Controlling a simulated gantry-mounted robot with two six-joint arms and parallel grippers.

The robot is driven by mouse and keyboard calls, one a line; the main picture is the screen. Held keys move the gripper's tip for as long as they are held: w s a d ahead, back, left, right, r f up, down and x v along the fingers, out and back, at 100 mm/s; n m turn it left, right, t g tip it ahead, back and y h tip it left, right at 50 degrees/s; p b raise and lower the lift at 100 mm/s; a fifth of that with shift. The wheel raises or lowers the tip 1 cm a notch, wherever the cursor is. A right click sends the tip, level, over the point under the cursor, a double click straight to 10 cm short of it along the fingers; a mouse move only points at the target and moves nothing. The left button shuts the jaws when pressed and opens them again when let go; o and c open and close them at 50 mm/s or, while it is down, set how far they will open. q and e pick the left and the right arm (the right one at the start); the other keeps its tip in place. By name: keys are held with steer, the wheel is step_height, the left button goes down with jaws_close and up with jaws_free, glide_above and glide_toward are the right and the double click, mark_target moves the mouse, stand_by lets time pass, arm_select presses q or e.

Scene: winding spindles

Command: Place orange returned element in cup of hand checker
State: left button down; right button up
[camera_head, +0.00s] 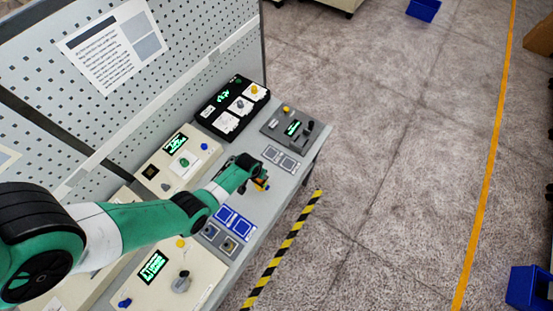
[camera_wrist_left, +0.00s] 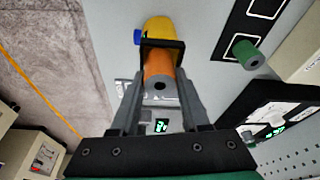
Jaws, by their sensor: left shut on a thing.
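My left gripper (camera_head: 261,184) is above the grey bench top, near its front edge. In the left wrist view its fingers (camera_wrist_left: 157,95) are shut on an orange cylindrical element (camera_wrist_left: 158,70) with a dark hole in its near end. A black band and a yellow part (camera_wrist_left: 160,28) with a blue knob lie beyond the orange part; I cannot tell whether they are all one piece. I cannot tell for sure which device is the hand checker. A black device (camera_head: 222,121) with white pads and a grey device (camera_head: 271,128) with a green display stand at the bench's far end. My right gripper is not in view.
Beige devices (camera_head: 160,158) line the pegboard side, one with a green button (camera_head: 183,162). Blue-framed squares (camera_head: 225,213) and grey-framed squares (camera_head: 280,157) mark the bench top. A perforated panel (camera_head: 185,45) rises behind. Open floor lies right, beyond a black-yellow strip (camera_head: 285,245).

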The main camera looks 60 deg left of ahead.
arm_select(q)
steer(key=shift+a, duration=0.1)
steer(key=shift+f, duration=0.15)
steer(key=shift+f, duration=0.15)
steer(key=shift+c, duration=1.9)
jaws_free()
